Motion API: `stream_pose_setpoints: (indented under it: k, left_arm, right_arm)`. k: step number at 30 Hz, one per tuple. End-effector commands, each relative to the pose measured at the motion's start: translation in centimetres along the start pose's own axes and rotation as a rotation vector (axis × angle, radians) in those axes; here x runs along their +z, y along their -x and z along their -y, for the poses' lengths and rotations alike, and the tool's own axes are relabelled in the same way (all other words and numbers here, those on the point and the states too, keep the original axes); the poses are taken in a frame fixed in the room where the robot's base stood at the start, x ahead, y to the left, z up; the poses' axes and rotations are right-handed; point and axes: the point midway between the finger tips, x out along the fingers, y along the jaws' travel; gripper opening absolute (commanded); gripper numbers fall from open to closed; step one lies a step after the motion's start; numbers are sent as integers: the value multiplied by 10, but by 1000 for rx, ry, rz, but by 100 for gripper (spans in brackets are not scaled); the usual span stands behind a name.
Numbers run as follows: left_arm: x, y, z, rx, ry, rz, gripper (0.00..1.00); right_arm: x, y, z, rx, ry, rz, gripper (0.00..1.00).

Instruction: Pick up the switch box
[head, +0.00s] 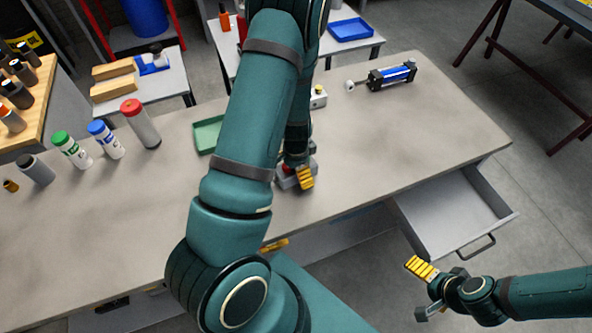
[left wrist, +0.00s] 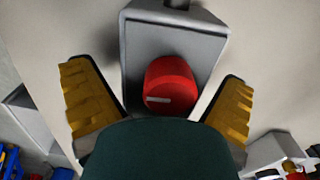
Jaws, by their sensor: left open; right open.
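The switch box (left wrist: 200,47) is a grey box with a red knob (left wrist: 172,84) on its face, seen close in the left wrist view. In the head view the switch box (head: 284,181) is on the bench near its front edge, mostly hidden by my left arm and gripper. My left gripper (head: 302,178) is open over it. In the left wrist view its yellow-padded fingers stand on either side of the box, with gaps visible beside it. My right gripper (head: 422,290) is open and empty, off the bench's front, below the drawer.
An open drawer (head: 450,215) juts from the bench front at right. A green tray (head: 207,135) lies left of my left arm. Several capped bottles (head: 140,122) stand at left. The right benchtop is clear.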

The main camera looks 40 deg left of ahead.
Motion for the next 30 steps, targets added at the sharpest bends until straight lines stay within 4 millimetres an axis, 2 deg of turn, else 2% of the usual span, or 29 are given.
stream_pose_setpoints:
  k: [3,4,8,9,10,11,23,26,30]
  left_arm:
    - [0,1,0,0,0,-1,99]
    - [0,1,0,0,0,-1,95]
    - [0,1,0,0,0,-1,50]
    - [0,1,0,0,0,0,36]
    - [0,1,0,0,0,-1,25]
    - [0,1,0,0,0,-1,20]
    - [-1,7,0,-2,-1,-3,20]
    - [-2,20,1,-4,-1,-4,20]
    - [-2,48,0,-3,-2,-6,20]
  right_arm:
    - [0,0,0,0,0,0,100]
    - [0,0,0,0,0,0,100]
    - [0,0,0,0,0,0,100]
    - [0,0,0,0,0,0,100]
    - [0,0,0,0,0,0,100]
    - [0,0,0,0,0,0,100]
    - [0,2,1,0,0,0,100]
    - [-1,5,2,-1,0,0,100]
    - [-2,12,4,-2,1,0,100]
